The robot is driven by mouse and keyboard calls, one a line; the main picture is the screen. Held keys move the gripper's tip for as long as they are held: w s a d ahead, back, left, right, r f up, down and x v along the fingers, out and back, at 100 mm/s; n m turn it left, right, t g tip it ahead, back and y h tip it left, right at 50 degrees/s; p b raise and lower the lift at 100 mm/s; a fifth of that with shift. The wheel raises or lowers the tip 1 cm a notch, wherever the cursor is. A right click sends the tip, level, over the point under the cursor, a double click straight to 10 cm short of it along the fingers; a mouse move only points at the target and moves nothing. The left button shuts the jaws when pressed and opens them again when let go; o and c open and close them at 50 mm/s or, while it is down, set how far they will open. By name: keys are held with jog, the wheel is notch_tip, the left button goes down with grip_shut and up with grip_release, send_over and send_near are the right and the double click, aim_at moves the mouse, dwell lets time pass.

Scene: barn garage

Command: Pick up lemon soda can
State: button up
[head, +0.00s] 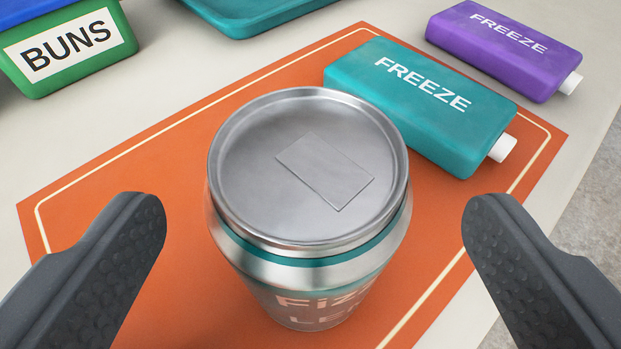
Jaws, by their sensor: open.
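A silver can (310,170) with a teal band stands upright on an orange mat (110,215) in the middle of the head view. Its label is partly visible and reads "FIZ" and "LE"; the rest is cut off by the can's curve. My gripper (313,222) is open, with one dark padded finger on each side of the can. Both fingers are apart from the can, with clear gaps left and right. Nothing is held.
A teal FREEZE pack (420,115) lies on the mat just behind and right of the can. A purple FREEZE pack (500,55) lies beyond the mat at upper right. A green BUNS container (115,45) and a teal tray (250,22) are at the back. The mat's left part is clear.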

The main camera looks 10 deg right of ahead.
jog(key=shift+f+b+x, duration=0.2)
jog(key=shift+b+x, duration=0.05)
jog(key=shift+x, duration=1.1)
jog(key=shift+f+b+x, duration=0.15)
jog(key=shift+b+x, duration=0.1)
jog(key=shift+x, duration=1.1)
jog(key=shift+w, duration=0.15)
jog(key=c, duration=1.3)
